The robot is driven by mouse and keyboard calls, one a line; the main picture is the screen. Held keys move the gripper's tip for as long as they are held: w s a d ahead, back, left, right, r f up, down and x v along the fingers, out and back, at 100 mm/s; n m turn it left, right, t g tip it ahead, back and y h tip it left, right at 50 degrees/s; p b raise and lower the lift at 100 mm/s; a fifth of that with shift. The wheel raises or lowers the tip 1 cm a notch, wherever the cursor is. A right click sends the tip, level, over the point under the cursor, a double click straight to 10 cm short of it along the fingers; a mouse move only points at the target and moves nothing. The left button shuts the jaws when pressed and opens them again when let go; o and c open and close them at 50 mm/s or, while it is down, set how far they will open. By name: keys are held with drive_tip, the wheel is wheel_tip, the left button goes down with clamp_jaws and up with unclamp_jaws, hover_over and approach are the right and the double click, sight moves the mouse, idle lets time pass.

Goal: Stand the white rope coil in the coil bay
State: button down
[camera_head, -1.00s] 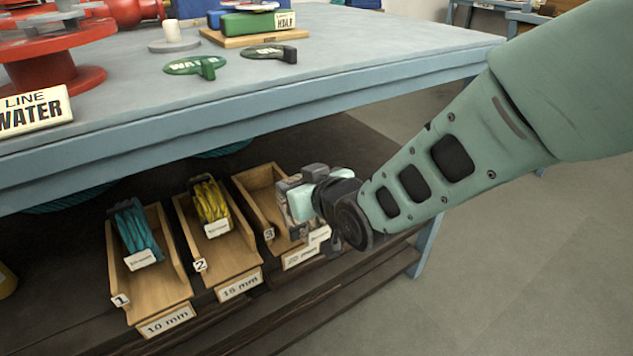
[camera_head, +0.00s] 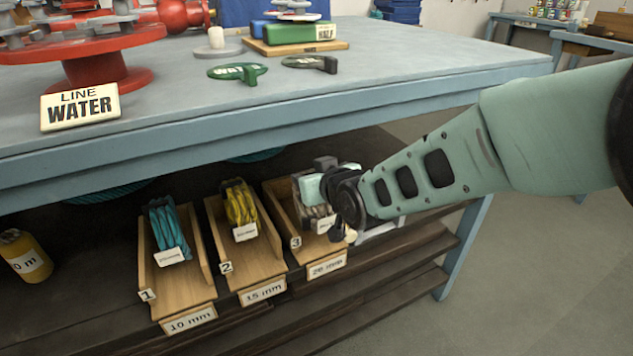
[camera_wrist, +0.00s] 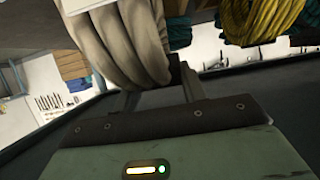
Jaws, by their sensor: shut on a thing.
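The white rope coil (camera_wrist: 120,45) is a beige, looped bundle filling the upper left of the wrist view, between my gripper's fingers (camera_wrist: 160,88). In the head view the coil (camera_head: 309,190) shows partly behind my gripper (camera_head: 322,188), with a white tag below it. My gripper is shut on the coil. Together they are at the wooden bay numbered 3 (camera_head: 281,214), whose front label (camera_head: 327,265) seems to read 20 mm. The coil looks roughly upright in this bay. My gripper hides much of it, and I cannot tell whether its bottom touches the bay floor.
Bay 1 holds a teal coil (camera_head: 170,232). Bay 2 holds a yellow coil (camera_head: 240,205), also in the wrist view (camera_wrist: 262,18). The blue table edge (camera_head: 300,115) runs above the bays. A yellow cylinder (camera_head: 25,256) stands at left.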

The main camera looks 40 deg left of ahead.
drive_tip(key=shift+w+a+f+b, duration=0.15)
drive_tip(key=shift+w+a, duration=0.35)
drive_tip(key=shift+a, duration=0.55)
drive_tip(key=shift+w+a+f+b, duration=0.15)
drive_tip(key=shift+w+a, duration=0.4)
drive_tip(key=shift+a, duration=0.45)
drive_tip(key=shift+w+a+b, duration=0.15)
drive_tip(key=shift+w+a, duration=0.35)
drive_tip(key=shift+a, duration=0.55)
drive_tip(key=shift+a+f, duration=0.1)
drive_tip(key=shift+f, duration=0.15)
drive_tip(key=shift+w+f+b, duration=0.1)
drive_tip(key=shift+f+b, duration=0.15)
drive_tip(key=shift+b, duration=0.05)
drive_tip(key=c, duration=0.7)
unclamp_jaws()
drive_tip(key=shift+f, duration=0.1)
